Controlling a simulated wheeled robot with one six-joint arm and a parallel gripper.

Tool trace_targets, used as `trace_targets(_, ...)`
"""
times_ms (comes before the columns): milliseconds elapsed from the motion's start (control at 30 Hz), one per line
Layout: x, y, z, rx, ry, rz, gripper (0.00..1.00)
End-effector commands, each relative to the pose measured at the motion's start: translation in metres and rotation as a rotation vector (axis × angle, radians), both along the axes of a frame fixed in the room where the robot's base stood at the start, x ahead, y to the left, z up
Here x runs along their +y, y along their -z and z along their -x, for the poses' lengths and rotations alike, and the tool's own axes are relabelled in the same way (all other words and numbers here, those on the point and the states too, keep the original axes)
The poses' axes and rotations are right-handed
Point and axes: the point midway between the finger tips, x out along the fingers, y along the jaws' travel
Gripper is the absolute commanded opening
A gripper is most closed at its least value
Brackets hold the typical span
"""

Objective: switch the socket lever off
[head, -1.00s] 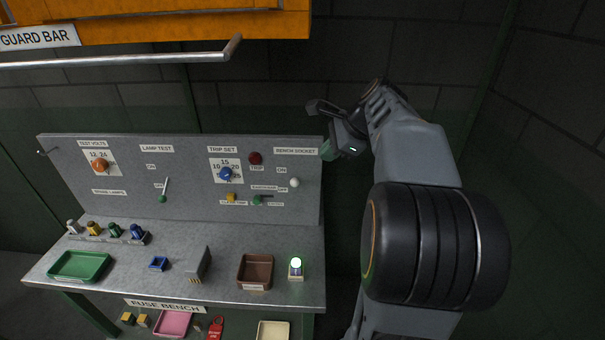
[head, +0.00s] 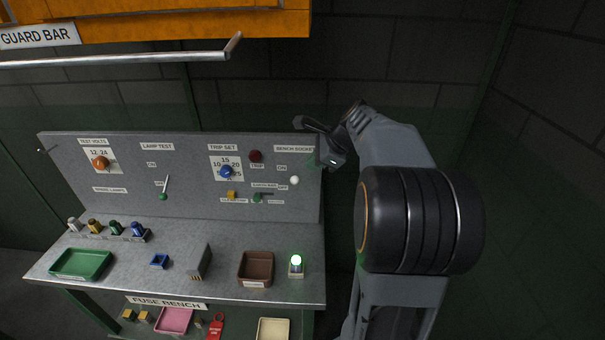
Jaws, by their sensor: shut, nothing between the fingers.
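The bench socket lever shows as a white ball knob (head: 294,181) at the right end of the grey panel, under the BENCH SOCKET label (head: 293,149). An ON label (head: 281,168) sits above left of the knob and an OFF label (head: 283,187) just below left. The knob stands to the right of both labels; its stem cannot be made out. My gripper (head: 315,160) is shut and empty, just above and right of the knob, apart from it in the picture. It covers the right end of the BENCH SOCKET label. Its fingertips are small and hard to make out.
A lit green-white lamp (head: 296,262) stands on the bench below the lever, beside a brown tray (head: 243,268). A red button (head: 255,156) and a blue dial (head: 226,172) are left of the lever. A metal guard bar (head: 120,60) crosses above.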

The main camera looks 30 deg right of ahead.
Motion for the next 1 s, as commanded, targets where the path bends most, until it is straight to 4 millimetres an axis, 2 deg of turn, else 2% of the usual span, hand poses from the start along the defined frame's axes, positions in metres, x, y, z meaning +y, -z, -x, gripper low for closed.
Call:
trace_targets(200,0.013,0.028,-0.017,0.003,0.000,-0.003,0.00)
trace_targets(400,0.020,0.044,-0.026,0.002,-0.001,-0.001,0.00)
trace_targets(1000,0.021,0.051,-0.030,-0.003,0.002,0.001,0.00)
